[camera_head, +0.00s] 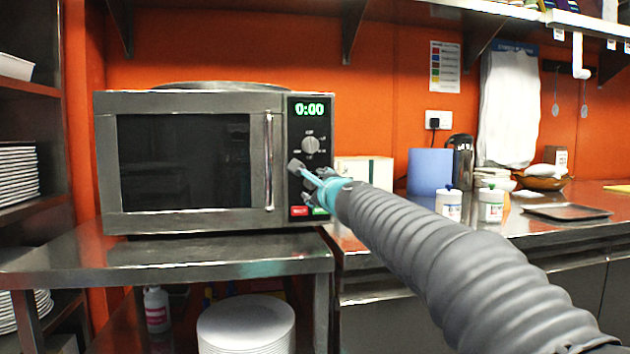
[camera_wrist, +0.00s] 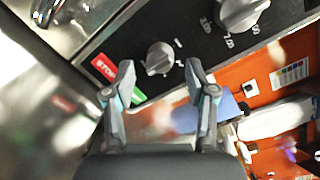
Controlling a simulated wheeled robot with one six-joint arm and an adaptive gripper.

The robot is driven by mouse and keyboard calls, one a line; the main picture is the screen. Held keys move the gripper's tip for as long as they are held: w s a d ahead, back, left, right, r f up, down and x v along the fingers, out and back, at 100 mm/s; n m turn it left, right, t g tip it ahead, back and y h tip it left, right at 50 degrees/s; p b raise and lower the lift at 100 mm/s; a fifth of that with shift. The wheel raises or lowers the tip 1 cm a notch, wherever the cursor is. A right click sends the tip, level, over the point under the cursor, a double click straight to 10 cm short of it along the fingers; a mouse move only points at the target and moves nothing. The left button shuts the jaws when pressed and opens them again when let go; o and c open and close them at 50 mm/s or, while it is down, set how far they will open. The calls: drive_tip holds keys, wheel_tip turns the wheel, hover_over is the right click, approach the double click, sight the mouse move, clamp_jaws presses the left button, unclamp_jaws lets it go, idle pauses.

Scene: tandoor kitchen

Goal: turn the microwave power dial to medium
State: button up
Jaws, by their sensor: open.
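The microwave (camera_head: 185,218) stands on a steel counter, door shut, its display reading 0:00. Its black panel has an upper dial (camera_head: 310,144), also at the top of the wrist view (camera_wrist: 240,14) with number-like marks around it. A smaller lower grey dial (camera_wrist: 160,57) shows in the wrist view; the head view hides most of it behind my gripper. I cannot read which dial is marked power. My gripper (camera_head: 304,172) is open in front of the lower panel. In the wrist view the lower dial appears between and just beyond my fingertips (camera_wrist: 160,74); contact is unclear.
A red button (camera_wrist: 104,66) and a green button (camera_wrist: 137,99) lie close to my left finger. The door handle (camera_head: 268,160) stands out left of the panel. A blue box (camera_head: 430,170) and white jars (camera_head: 449,206) stand on the right counter.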

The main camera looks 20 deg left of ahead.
drive_tip(key=shift+w+a, duration=0.4)
drive_tip(key=shift+w, duration=0.2)
clamp_jaws()
drive_tip(key=shift+n+p, duration=0.3)
drive_tip(key=shift+n, duration=0.1)
drive_tip(key=shift+r+n+h+p, duration=0.2)
drive_tip(key=shift+n+p, duration=0.85)
drive_tip(key=shift+n, duration=1.45)
drive_tip(key=shift+r+n+h+p, duration=0.1)
drive_tip(key=shift+n+h+p, duration=0.2)
drive_tip(key=shift+n+p, duration=1.5)
drive_tip(key=shift+n+b, duration=0.65)
drive_tip(key=shift+n, duration=0.35)
